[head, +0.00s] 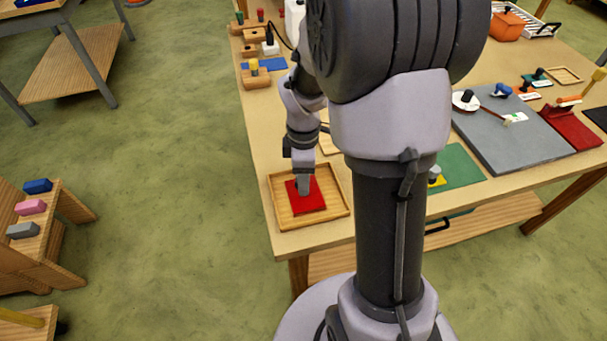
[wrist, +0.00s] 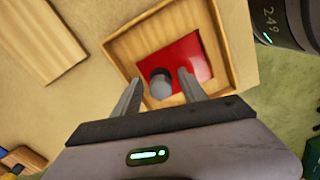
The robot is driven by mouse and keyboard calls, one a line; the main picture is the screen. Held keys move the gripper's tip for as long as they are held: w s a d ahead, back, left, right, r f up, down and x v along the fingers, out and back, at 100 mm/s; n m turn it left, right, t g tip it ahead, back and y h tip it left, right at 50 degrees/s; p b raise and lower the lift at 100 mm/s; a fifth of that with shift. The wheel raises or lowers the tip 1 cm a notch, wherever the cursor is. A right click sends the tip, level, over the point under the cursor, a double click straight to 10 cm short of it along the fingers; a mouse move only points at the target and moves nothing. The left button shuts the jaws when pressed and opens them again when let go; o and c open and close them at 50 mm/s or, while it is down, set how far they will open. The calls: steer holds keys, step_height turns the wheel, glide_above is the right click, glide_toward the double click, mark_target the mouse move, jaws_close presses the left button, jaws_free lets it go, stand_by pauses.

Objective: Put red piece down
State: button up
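The red piece (head: 318,199) is a flat square plate with a grey knob on top. It lies inside a shallow wooden tray (head: 343,211) at the table's near left corner. In the wrist view the red piece (wrist: 199,55) sits within the tray (wrist: 118,46), turned a little against its walls. My gripper (head: 303,178) is right above the piece, pointing down. In the wrist view my gripper (wrist: 160,77) has its fingers apart, one on each side of the grey knob (wrist: 160,84), with a visible gap at both sides. The gripper hides part of the piece in the head view.
A grey board (head: 510,135) and a green mat (head: 459,166) lie to the right, beyond my arm. Small wooden blocks (head: 256,78) and a blue mat (head: 264,65) line the table's left edge farther back. A flat wooden board (wrist: 38,38) lies beside the tray.

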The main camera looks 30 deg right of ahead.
step_height(320, 180, up, 14)
steer(key=p, duration=0.5)
steer(key=s+a+r+m+t+y, duration=0.1)
steer(key=s+a+r+m+t, duration=0.2)
steer(key=s+a+r+m, duration=0.2)
steer(key=s+a+r+m+t+y, duration=0.1)
steer(key=s+a+r+m+t, duration=0.1)
steer(key=s+a+r+m, duration=0.3)
steer(key=s+a+m, duration=0.4)
steer(key=a+m, duration=0.1)
steer(key=m, duration=0.1)
steer(key=shift+a+t, duration=0.15)
steer(key=shift+t, duration=0.25)
step_height(320, 180, down, 5)
steer(key=b, duration=0.4)
steer(key=shift+r, duration=0.1)
